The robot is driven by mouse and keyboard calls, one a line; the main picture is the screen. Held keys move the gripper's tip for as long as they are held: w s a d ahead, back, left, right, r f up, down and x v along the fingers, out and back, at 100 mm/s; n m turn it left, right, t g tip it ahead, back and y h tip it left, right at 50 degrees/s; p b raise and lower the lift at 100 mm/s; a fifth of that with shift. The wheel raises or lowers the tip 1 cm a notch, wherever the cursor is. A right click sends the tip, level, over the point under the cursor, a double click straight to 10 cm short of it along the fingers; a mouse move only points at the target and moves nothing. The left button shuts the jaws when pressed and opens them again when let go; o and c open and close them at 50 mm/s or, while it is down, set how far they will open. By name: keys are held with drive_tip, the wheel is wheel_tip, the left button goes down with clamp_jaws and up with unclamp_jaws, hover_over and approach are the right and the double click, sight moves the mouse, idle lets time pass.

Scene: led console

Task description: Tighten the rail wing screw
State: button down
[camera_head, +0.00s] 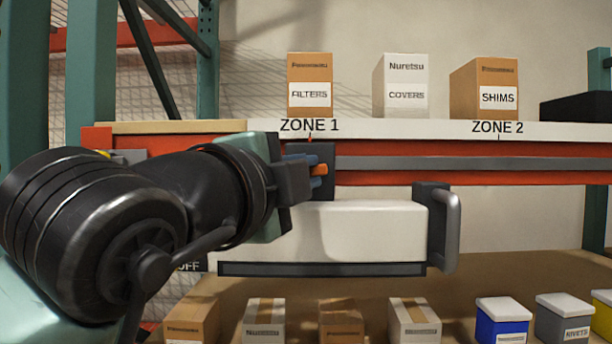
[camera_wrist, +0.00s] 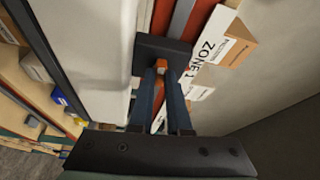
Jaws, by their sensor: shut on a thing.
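The rail wing screw shows as a small orange piece in the head view (camera_head: 321,169) and in the wrist view (camera_wrist: 161,66). It sits at a dark block (camera_wrist: 164,47) on the grey rail (camera_head: 470,163). My gripper (camera_head: 311,168) reaches in from the left in the head view. Its two blue-grey fingers (camera_wrist: 160,82) are closed around the orange screw, one on each side. The fingers and my wrist hide part of the screw, so its exact turn angle cannot be told.
A white console housing (camera_head: 365,228) with a grey handle (camera_head: 449,229) hangs just below the rail. The shelf above holds boxes marked filters (camera_head: 310,75), covers (camera_head: 405,75) and shims (camera_head: 490,80). Several small boxes and bins stand on the lower shelf (camera_head: 540,275).

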drive_tip(key=shift+m+g, duration=0.3)
drive_tip(key=shift+m, duration=0.4)
drive_tip(key=shift+f, duration=0.1)
drive_tip(key=c, duration=1.1)
unclamp_jaws()
drive_tip(key=shift+c, duration=0.2)
drive_tip(key=shift+s, duration=0.1)
drive_tip(key=shift+d, duration=0.1)
